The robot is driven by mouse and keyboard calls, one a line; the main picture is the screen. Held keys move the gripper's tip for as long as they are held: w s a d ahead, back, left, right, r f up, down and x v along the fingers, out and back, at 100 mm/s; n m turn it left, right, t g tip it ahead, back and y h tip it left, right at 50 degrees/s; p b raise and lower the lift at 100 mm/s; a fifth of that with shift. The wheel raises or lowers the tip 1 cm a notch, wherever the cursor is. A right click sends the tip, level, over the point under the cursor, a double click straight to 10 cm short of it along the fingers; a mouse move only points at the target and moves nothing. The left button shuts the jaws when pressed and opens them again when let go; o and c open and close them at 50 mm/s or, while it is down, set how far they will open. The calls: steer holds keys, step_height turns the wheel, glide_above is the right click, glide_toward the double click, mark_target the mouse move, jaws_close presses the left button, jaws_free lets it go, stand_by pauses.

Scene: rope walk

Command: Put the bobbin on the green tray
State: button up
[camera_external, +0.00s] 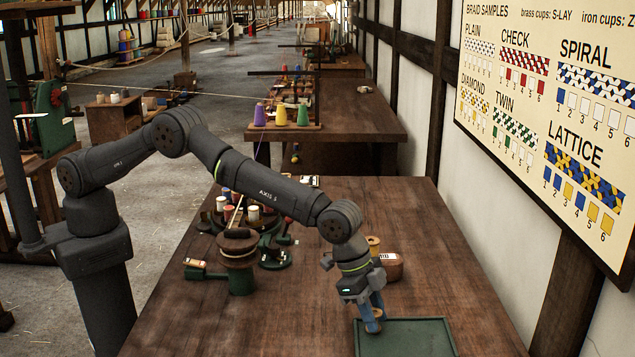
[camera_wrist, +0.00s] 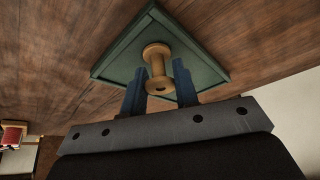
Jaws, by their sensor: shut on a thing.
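A wooden bobbin (camera_wrist: 157,62) with a pale barrel and round flanges is between the blue fingers of my gripper (camera_wrist: 158,75) in the wrist view. In the external view, my gripper (camera_external: 373,312) points down and is shut on the bobbin (camera_external: 371,326), which is partly hidden by the fingers. The green tray (camera_external: 415,341) lies on the table at the front, cut off by the frame's lower edge. The bobbin is at the tray's back left corner in that view. In the wrist view the tray (camera_wrist: 119,58) lies behind the bobbin. I cannot tell if they touch.
A brown box with a white label (camera_external: 391,267) and another wooden spool (camera_external: 374,244) stand just behind my gripper. A winding device (camera_external: 238,262) and a group of small bobbins stand on the left of the table (camera_external: 300,325). The table's right side is clear.

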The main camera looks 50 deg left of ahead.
steer(key=shift+f, duration=0.2)
steer(key=o, duration=0.9)
steer(key=shift+r, duration=0.1)
steer(key=v, duration=1.2)
steer(key=shift+r, duration=0.1)
steer(key=x, duration=1.2)
steer(key=shift+f, duration=0.2)
steer(key=shift+r, duration=0.2)
